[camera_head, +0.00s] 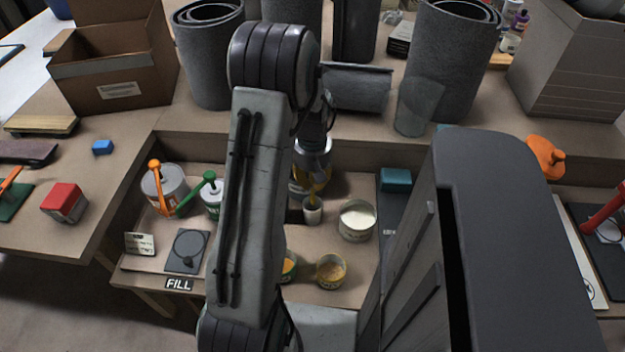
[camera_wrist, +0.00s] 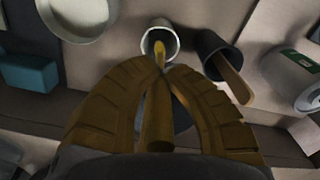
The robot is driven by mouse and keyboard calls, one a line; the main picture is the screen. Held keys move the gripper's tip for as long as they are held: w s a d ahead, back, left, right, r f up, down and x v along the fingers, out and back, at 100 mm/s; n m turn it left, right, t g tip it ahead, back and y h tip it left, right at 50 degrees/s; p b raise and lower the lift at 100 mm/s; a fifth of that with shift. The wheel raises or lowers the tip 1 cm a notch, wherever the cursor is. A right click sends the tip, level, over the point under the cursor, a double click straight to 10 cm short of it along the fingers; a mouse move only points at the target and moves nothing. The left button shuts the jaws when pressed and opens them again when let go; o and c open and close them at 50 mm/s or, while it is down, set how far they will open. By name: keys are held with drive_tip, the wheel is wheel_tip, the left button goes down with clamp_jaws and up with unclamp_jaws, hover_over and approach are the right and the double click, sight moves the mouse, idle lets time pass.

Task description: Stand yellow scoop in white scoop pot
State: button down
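The yellow scoop (camera_wrist: 158,118) is between the two brown fingers of my gripper (camera_wrist: 160,72), which are closed around its shaft. The white scoop pot (camera_wrist: 159,38) is just beyond the fingertips in the wrist view. The scoop's far end shows within the pot's round mouth; how deep it reaches, I cannot tell. In the head view the white pot (camera_head: 312,212) stands upright on the bench shelf, directly below my gripper (camera_head: 312,187). My arm hides part of the area to the left of it.
A dark pot with a wooden-handled tool (camera_wrist: 232,82) stands close beside the white pot. An open cream-filled tin (camera_head: 357,221) is to the right. A small tin (camera_head: 331,271) is in front. A teal block (camera_head: 396,180) lies at the right.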

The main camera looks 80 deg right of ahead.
sight(313, 195)
drive_tip(key=shift+f+b, duration=2.35)
drive_tip(key=shift+f, duration=0.8)
drive_tip(key=shift+c, duration=2)
unclamp_jaws()
drive_tip(key=shift+d+r, duration=0.1)
drive_tip(key=shift+d, duration=0.05)
drive_tip(key=shift+r, duration=0.1)
